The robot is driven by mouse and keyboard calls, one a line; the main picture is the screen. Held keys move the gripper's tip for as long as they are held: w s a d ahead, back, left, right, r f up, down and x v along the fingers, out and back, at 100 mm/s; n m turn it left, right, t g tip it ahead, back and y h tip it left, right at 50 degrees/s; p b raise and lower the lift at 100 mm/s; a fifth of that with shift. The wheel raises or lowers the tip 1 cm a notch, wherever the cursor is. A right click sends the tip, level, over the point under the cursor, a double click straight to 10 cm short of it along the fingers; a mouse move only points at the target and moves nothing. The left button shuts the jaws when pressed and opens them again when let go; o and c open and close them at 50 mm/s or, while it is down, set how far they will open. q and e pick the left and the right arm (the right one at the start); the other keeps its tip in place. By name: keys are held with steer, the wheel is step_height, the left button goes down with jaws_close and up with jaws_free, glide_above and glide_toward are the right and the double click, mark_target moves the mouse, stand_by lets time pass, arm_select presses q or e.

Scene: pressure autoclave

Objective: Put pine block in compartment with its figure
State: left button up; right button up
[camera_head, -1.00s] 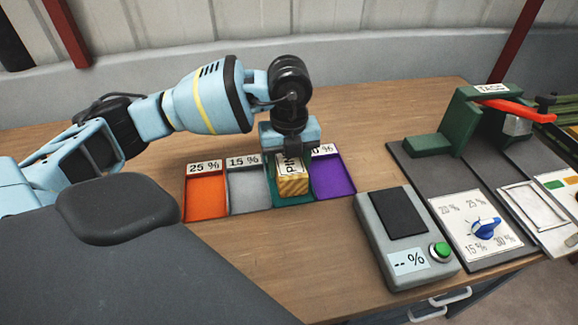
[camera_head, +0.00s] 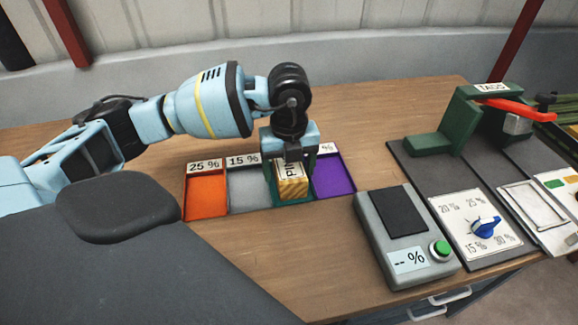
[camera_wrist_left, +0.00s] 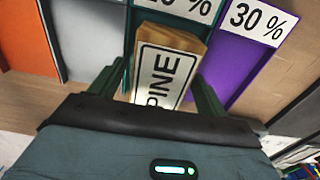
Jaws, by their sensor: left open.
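The pine block (camera_head: 292,186) is a light wooden block with a white PINE label. It sits in the green compartment (camera_head: 277,203), between the grey and the purple ones. In the left wrist view the block (camera_wrist_left: 168,65) lies between the green fingers of my left gripper (camera_wrist_left: 150,95), with a gap visible beside it. My left gripper (camera_head: 290,160) is open, just above and around the block. The green compartment's sign (camera_wrist_left: 180,8) is partly cut off and ends in "%". My right gripper is not in view.
The orange 25 % (camera_head: 206,193), grey 15 % (camera_head: 246,190) and purple 30 % (camera_head: 334,177) compartments are empty. To the right stand a grey meter (camera_head: 405,240) reading "-- %", a dial panel (camera_head: 475,226) and a green tag press (camera_head: 460,120).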

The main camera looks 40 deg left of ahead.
mark_target(289, 166)
arm_select(q)
step_height(289, 166, up, 12)
steer(key=shift+r+p, duration=0.15)
steer(key=shift+p, duration=0.2)
stand_by(0.6)
